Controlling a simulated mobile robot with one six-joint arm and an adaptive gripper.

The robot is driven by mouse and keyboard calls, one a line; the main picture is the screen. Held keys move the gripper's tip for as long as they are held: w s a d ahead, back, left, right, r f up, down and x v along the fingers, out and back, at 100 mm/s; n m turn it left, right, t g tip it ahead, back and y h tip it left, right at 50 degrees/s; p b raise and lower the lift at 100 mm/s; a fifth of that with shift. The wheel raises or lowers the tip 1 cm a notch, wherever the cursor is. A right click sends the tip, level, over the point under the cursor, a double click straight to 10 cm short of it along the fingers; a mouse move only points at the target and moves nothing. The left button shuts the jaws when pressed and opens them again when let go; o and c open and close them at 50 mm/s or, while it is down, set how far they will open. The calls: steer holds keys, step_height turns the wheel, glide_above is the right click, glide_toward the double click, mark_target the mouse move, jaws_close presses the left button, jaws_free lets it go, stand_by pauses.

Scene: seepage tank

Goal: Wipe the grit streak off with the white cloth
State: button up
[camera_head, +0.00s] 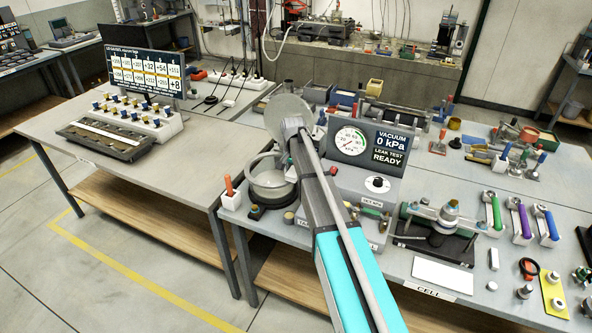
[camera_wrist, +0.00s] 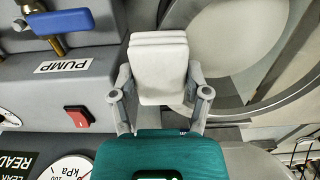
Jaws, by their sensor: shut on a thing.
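My gripper (camera_wrist: 161,86) is shut on the white cloth (camera_wrist: 158,58), which looks like a folded pad between the two fingers in the wrist view. In the head view my arm hides most of the gripper, and I cannot make out the cloth. The round chamber (camera_head: 272,186) stands left of my arm, with a raised round lid (camera_head: 283,114) behind it. In the wrist view a curved metal rim (camera_wrist: 235,108) lies just right of the cloth; I cannot tell whether they touch. I cannot make out the grit streak in either view.
The vacuum gauge panel (camera_head: 365,147) stands right of my arm. A red switch (camera_wrist: 78,117) and a blue-handled valve (camera_wrist: 60,22) show in the wrist view. Several coloured-handled tools (camera_head: 520,219) and a white plate (camera_head: 443,276) lie right. The left table's front (camera_head: 110,165) is fairly clear.

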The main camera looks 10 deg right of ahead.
steer(key=shift+s+a, duration=0.45)
steer(key=shift+s, duration=0.15)
steer(key=shift+r+p, duration=3)
steer(key=shift+w+r, duration=0.1)
steer(key=shift+r+p, duration=1.4)
steer(key=shift+p, duration=0.15)
steer(key=shift+f+b, duration=0.5)
steer(key=shift+b, duration=0.05)
